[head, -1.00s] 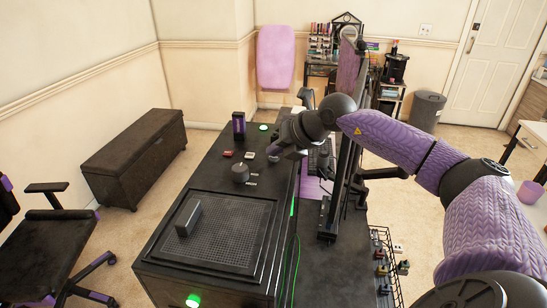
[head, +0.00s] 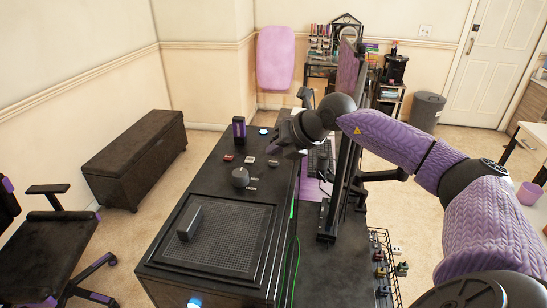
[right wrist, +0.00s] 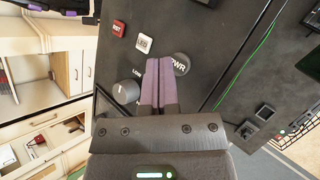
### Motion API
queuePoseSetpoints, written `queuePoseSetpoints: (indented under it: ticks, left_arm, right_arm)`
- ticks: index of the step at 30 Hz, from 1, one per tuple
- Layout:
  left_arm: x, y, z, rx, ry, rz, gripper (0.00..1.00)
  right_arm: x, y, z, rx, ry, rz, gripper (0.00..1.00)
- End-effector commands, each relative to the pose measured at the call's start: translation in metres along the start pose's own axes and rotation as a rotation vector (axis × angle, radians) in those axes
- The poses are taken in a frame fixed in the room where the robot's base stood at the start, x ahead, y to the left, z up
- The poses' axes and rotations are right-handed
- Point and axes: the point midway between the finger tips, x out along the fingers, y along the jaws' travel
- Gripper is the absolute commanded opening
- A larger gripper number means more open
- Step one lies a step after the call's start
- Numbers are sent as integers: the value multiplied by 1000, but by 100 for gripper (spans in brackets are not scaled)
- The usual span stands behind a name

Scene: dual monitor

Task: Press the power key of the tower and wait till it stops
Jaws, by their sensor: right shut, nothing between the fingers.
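The black tower (head: 205,194) lies in front of me, its top panel carrying several controls. The round grey power key marked PWR (right wrist: 181,64) is in the right wrist view, partly covered by my fingers; it also shows as a small dark disc in the head view (head: 273,162). My right gripper (right wrist: 159,62) is shut and empty, its purple fingertips beside the key's left edge in the wrist view. I cannot tell the height between them. In the head view the right gripper (head: 276,152) is just above the key. My left gripper is not in view.
Near the key are a red RST button (right wrist: 118,28), a white LED button (right wrist: 144,43) and a grey knob (right wrist: 127,92). A round light (head: 263,131) and a front light (head: 194,302) glow blue-white. The monitor (head: 339,185) stands close to the right.

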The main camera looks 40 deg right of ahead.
Motion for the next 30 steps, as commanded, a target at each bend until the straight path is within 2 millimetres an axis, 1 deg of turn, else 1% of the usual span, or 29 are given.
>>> queuePoseSetpoints:
  ticks: [8,16,23,30]
  left_arm:
    - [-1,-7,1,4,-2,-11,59]
    - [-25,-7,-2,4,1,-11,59]
    - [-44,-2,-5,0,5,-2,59]
    - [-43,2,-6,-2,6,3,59]
  right_arm:
    - [-1,1,1,0,0,0,0]
    - [-19,14,14,0,-1,1,0]
    - [-35,25,25,0,0,0,0]
    - [-34,25,25,0,0,0,0]
